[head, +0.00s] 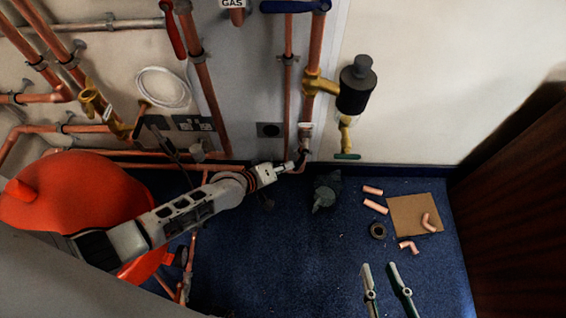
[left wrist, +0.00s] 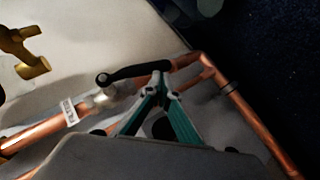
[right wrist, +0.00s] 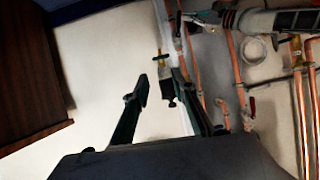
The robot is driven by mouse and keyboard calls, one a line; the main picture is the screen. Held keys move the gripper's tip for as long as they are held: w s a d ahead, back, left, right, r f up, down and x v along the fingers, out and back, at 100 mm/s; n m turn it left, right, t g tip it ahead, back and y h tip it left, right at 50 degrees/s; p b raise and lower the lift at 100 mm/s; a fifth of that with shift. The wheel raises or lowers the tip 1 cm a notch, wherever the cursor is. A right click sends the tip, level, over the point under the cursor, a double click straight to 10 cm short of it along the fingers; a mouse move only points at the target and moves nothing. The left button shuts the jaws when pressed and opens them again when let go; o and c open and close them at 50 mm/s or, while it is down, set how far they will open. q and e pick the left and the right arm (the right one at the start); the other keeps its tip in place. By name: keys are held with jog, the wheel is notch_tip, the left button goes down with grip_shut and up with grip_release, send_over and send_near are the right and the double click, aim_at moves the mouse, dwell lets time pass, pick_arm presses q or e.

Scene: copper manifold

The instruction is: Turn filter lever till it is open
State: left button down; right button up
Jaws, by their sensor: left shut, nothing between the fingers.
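The black filter lever (left wrist: 135,72) shows in the left wrist view, its round end over the silvery valve body (left wrist: 106,97). Its arm reaches right, roughly along the copper pipe. A white label (left wrist: 69,112) sits on the pipe by the valve. My left gripper (left wrist: 165,86) is shut and empty, its fingertips close to the lever's far end; I cannot tell whether they touch. In the head view my left gripper (head: 290,167) is low by the wall, at the foot of the labelled pipe (head: 305,127). My right gripper (head: 379,266) is open and empty, away from the lever.
A black filter canister (head: 357,88) hangs on brass fittings right of the pipe, above a green-handled valve (head: 347,156). A red tank (head: 70,205) stands left under my left arm. Copper offcuts (head: 374,206) and a cardboard sheet (head: 405,208) lie on the blue floor.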

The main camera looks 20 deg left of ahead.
pick_arm(q)
jog(key=shift+w+d+f, duration=0.2)
jog(key=shift+d+f, duration=0.4)
jog(key=shift+d, duration=0.1)
pick_arm(e)
jog(key=shift+w+r, duration=0.2)
jog(key=shift+r, duration=0.05)
pick_arm(q)
jog(key=shift+d, duration=0.15)
pick_arm(e)
jog(key=shift+a, duration=0.1)
jog(key=shift+s+f, duration=0.1)
jog(key=shift+f, duration=0.05)
pick_arm(q)
jog(key=v, duration=1.2)
jog(key=shift+w, duration=0.1)
